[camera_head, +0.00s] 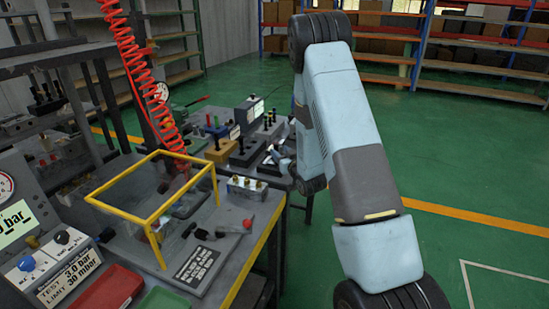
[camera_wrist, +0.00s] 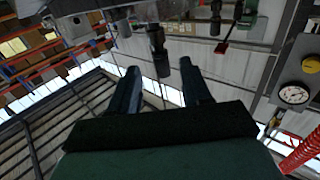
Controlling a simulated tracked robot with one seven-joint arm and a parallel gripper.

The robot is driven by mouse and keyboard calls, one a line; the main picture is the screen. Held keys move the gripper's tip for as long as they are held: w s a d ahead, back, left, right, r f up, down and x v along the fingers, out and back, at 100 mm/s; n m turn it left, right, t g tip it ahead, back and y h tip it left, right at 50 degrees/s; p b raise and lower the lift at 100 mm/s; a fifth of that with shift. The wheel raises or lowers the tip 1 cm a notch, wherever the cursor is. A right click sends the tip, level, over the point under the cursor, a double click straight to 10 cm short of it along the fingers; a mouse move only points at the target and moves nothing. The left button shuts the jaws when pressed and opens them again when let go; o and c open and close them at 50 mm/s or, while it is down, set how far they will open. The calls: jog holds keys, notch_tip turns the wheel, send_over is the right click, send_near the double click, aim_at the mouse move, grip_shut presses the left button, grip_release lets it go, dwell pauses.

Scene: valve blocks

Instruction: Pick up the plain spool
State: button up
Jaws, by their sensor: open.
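My gripper (camera_wrist: 160,67) is open, with two dark fingers spread apart in the wrist view. A dark, stepped cylindrical part (camera_wrist: 158,50) shows between and beyond the fingertips; it may be the plain spool, but I cannot tell for sure. The fingers are not closed on it, and the gap in depth is unclear. In the head view my arm reaches to the bench's far end, and the gripper is largely hidden behind it. Small dark upright parts (camera_head: 270,118) stand on blocks there, too small to tell which is plain.
A yellow-framed clear box (camera_head: 148,212) stands on the near bench, with a red coiled hose (camera_head: 136,75) above it. A grey block with several fittings (camera_head: 247,187) and a red-ended tool (camera_head: 247,224) lie beside it. The green floor at right is clear.

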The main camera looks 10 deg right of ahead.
aim_at(277, 148)
jog(key=shift+x, duration=2.3)
jog(key=shift+r, duration=0.15)
jog(key=shift+c, duration=0.3)
grip_shut()
